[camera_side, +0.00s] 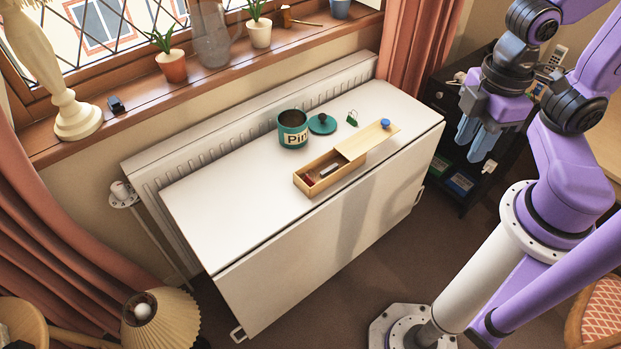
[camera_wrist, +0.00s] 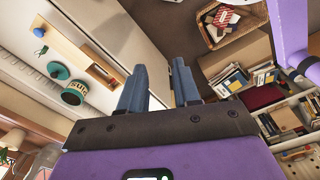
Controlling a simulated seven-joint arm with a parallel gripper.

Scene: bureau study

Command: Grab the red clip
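I cannot make out a red clip for sure. A wooden box (camera_side: 318,189) with its sliding lid (camera_side: 368,140) part open stands on the white table; a small reddish thing (camera_side: 310,178) and other small items lie inside, too small to tell. The box also shows in the wrist view (camera_wrist: 88,62). A green clip (camera_side: 351,118) lies behind the lid. My gripper (camera_side: 473,140) is up to the right of the table, well away from the box, fingers pointing down. In the wrist view its two blue fingers (camera_wrist: 158,88) are apart with nothing between them.
A teal tin (camera_side: 293,130) stands behind the box, with its round lid (camera_side: 322,124) beside it. The white table (camera_side: 230,220) is clear on its left. Behind are a radiator (camera_side: 180,165) and a sill with plants. A dark shelf unit (camera_side: 455,150) stands on the right.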

